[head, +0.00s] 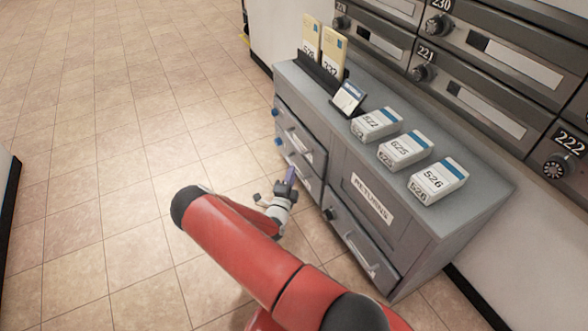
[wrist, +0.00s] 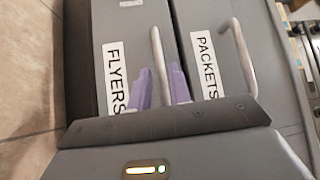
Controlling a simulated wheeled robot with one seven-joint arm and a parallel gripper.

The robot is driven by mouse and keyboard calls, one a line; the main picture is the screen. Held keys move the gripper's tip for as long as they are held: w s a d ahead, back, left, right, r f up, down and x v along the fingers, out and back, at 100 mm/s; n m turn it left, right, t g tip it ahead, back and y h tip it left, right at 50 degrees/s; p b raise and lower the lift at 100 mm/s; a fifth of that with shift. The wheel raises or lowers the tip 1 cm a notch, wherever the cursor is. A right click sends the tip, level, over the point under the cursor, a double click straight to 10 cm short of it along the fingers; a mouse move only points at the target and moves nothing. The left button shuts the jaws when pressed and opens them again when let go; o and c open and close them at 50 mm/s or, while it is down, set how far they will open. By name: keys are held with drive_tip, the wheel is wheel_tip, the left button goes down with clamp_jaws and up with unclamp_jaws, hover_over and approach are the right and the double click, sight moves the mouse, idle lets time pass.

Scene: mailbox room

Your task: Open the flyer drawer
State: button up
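The flyer drawer (wrist: 118,45) is a grey front with a white FLYERS label in the wrist view. It is the lower left drawer (head: 313,184) of the grey cabinet in the head view, where its front looks about flush. Its pale bar handle (wrist: 156,45) runs between the two purple fingers of my gripper (wrist: 163,85), one on each side, with little gap. The fingers look closed on the bar, though their palm hides part of the contact.
The packets drawer (wrist: 215,50), with its own handle (wrist: 243,55), sits directly above. A returns compartment (head: 371,200) and another drawer (head: 358,250) are to the right. Boxes (head: 437,180) stand on the cabinet top (head: 470,215). Tiled floor (head: 130,130) is clear to the left.

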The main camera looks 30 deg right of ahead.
drive_tip(key=shift+x, duration=1.85)
clamp_jaws()
